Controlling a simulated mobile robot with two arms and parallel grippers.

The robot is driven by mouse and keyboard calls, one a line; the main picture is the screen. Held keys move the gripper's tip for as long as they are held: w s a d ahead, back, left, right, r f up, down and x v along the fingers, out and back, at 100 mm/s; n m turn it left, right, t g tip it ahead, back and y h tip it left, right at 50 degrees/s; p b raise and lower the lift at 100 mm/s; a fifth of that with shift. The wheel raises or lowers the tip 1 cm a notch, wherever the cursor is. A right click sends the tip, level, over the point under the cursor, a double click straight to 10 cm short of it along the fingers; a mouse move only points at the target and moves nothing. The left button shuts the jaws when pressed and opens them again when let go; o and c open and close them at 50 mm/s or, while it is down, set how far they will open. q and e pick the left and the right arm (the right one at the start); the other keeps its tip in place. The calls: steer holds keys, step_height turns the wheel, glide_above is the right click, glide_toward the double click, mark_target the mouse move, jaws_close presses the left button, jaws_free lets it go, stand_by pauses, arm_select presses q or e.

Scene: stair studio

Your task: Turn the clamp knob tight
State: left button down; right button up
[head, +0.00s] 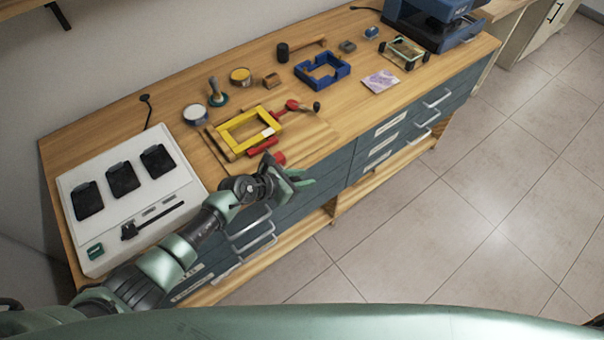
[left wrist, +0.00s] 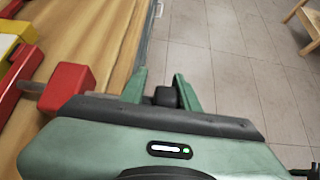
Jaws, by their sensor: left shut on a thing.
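A yellow frame (head: 235,145) lies on a wooden board on the workbench. A red clamp (head: 265,158) sits at its near edge. In the left wrist view the clamp's red block (left wrist: 72,84) and a grey bar show at the left, with part of the yellow frame (left wrist: 15,38). My left gripper (head: 296,181) is at the bench's front edge beside the clamp. Its green fingers (left wrist: 165,88) are shut on a black knob (left wrist: 165,97). The link between knob and clamp is hidden by my gripper. My right gripper is not in view.
A second red clamp (head: 292,105) with a dark knob is at the frame's far right corner. A white charging station (head: 115,222), cans, a blue frame (head: 322,72) and a blue machine (head: 432,25) stand on the bench. Drawer handles (head: 252,232) project below. The floor in front is clear.

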arm_select(q)
steer(key=shift+s+d+f, duration=0.25)
steer(key=shift+s+f, duration=0.05)
steer(key=shift+s, duration=0.15)
steer(key=c, duration=1.3)
jaws_free()
steer(key=shift+o, duration=0.3)
steer(key=shift+d+r, duration=0.1)
steer(key=shift+w+r, duration=0.2)
steer(key=v, duration=0.8)
steer(key=shift+f, duration=0.1)
